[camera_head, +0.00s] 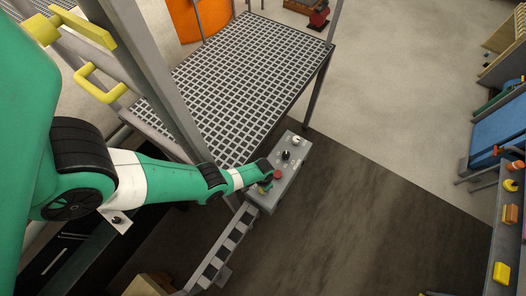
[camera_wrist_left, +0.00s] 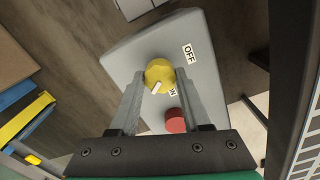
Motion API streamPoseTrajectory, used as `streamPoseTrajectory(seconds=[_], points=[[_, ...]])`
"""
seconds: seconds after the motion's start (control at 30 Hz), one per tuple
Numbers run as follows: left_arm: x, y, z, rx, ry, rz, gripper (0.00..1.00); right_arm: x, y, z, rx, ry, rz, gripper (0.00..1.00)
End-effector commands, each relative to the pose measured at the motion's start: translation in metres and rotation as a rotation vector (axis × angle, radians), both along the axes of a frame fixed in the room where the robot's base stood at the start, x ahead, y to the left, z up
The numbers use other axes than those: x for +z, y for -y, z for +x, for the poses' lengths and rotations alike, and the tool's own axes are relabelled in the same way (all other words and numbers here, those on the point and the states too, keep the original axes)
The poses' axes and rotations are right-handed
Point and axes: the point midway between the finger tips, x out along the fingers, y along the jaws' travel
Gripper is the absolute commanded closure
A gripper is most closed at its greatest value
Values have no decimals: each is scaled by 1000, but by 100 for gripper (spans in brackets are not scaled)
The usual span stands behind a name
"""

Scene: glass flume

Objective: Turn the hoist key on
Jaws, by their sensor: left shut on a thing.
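The hoist key is a yellow knob (camera_wrist_left: 159,72) with a white mark on its lower edge, on a grey control box (camera_wrist_left: 205,72) in the left wrist view. My left gripper (camera_wrist_left: 158,78) has its two fingers on either side of the knob and is shut on it. An OFF label (camera_wrist_left: 189,54) is right of the knob. An ON label (camera_wrist_left: 172,91) is just below it, partly hidden. The white mark is nearer the ON label. In the head view my left gripper (camera_head: 264,179) is at the near end of the box (camera_head: 281,186). My right gripper is not in view.
A red button (camera_wrist_left: 175,121) sits close by the fingers on the same box. A black knob (camera_head: 286,155) and a white knob (camera_head: 296,140) are farther along it. A grating platform (camera_head: 245,75) stands behind the box. The dark floor (camera_head: 350,215) to the right is clear.

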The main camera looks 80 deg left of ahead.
Motion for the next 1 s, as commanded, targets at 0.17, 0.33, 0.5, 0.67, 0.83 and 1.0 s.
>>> streamPoseTrajectory(seconds=[0.17,0.33,0.5,0.67,0.83,1.0], points=[[0,0,0,167,1,0,100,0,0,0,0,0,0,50],[0,0,0,328,1,0,100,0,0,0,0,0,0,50],[0,0,0,489,1,1,100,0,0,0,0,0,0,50],[0,0,0,634,1,1,100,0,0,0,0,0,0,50],[0,0,0,765,1,1,100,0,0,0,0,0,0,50],[0,0,0,862,1,1,100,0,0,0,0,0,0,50]])
